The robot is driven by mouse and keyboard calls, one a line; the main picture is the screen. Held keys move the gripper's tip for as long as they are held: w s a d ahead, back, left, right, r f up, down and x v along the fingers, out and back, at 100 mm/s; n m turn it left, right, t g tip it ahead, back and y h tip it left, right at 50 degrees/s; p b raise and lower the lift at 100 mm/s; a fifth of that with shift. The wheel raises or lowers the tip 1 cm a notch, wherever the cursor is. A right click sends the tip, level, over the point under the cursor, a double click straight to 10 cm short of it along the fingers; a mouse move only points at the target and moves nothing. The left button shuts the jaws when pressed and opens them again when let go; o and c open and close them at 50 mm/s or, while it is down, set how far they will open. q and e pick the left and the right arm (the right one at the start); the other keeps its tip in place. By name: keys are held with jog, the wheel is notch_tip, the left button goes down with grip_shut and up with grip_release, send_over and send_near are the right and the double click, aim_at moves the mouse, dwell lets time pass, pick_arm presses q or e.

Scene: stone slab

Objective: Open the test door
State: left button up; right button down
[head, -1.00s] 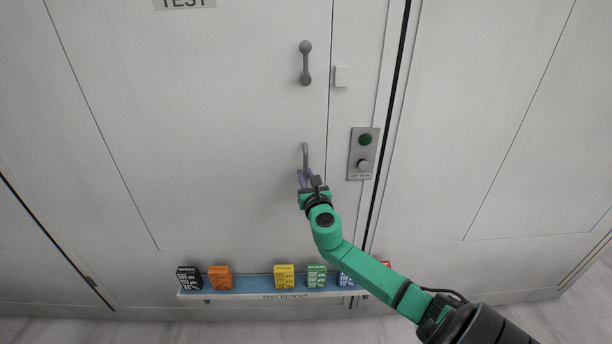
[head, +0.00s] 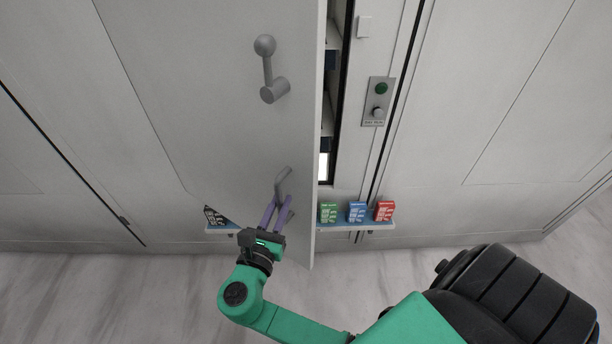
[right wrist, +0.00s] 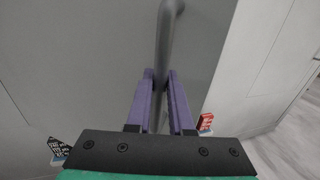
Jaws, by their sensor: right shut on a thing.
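The grey test door (head: 210,120) stands partly open in the head view, swung out toward me. A dark gap shows along its right edge. My right gripper (head: 276,212) is shut on the grey door handle (head: 284,182), low on the door near its free edge. In the right wrist view the purple fingers (right wrist: 160,88) close on the handle bar (right wrist: 166,40) from both sides. A second lever with a round knob (head: 268,70) sits higher on the door. My left gripper is not in view.
A panel with a green button (head: 382,88) and a knob is on the frame right of the gap. A blue shelf (head: 345,227) with green, blue and red boxes (head: 384,211) runs low on the wall, partly hidden by the door. The pale floor (head: 130,290) in front is clear.

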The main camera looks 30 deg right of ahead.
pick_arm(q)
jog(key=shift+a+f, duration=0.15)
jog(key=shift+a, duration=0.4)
pick_arm(e)
jog(key=s+a, duration=0.2)
jog(key=a, duration=0.5)
jog(key=c, duration=0.8)
grip_release()
jog(key=shift+f, duration=0.1)
pick_arm(q)
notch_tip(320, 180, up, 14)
jog(key=p, duration=1.4)
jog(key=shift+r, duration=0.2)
pick_arm(e)
notch_tip(320, 180, up, 20)
